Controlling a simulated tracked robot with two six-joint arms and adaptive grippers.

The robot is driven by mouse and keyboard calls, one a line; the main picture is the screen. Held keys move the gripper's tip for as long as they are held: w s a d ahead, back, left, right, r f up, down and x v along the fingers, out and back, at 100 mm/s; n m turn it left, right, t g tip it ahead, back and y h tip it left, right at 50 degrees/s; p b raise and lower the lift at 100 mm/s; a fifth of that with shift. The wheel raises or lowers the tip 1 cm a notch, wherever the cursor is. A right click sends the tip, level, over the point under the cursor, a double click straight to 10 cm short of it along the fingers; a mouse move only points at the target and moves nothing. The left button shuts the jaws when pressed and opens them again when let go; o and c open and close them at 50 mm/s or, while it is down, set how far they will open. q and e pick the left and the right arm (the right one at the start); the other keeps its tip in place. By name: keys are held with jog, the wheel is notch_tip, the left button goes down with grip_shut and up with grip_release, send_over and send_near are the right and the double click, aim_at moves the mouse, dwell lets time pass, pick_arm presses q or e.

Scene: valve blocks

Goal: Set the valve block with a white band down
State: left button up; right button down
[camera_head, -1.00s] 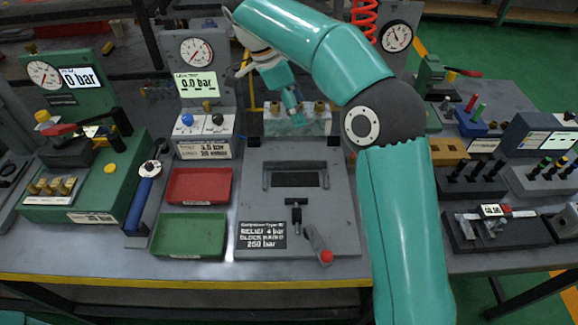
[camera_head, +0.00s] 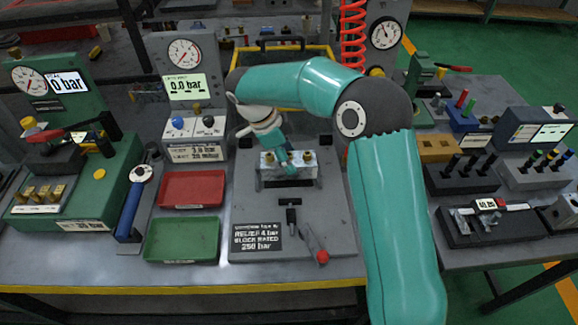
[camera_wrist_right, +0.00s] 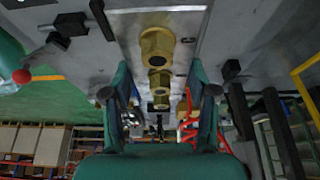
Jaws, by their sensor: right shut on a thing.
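The valve block (camera_head: 304,171) is a pale metal block with brass fittings on top, in the middle of the head view. My right gripper (camera_head: 282,158) is shut on it from above. The block is over the recess area of the grey fixture plate (camera_head: 335,205) and hides the recess. I cannot tell whether it touches the plate. In the right wrist view the brass fittings (camera_wrist_right: 157,48) show between my two teal fingers (camera_wrist_right: 160,103). A white band cannot be made out clearly. My left gripper is not in view.
A clamp handle with a red knob (camera_head: 322,257) and a black label (camera_head: 257,237) are at the plate's front. Red (camera_head: 192,190) and green (camera_head: 181,240) trays lie to the left. A gauge stand (camera_head: 187,75) rises behind them. Tool racks (camera_head: 462,177) stand on the right.

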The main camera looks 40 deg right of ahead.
jog(key=shift+f, duration=2.05)
jog(key=shift+f, duration=0.1)
jog(key=shift+c, duration=1.6)
grip_release()
jog(key=shift+s, duration=0.1)
jog(key=v, duration=1.2)
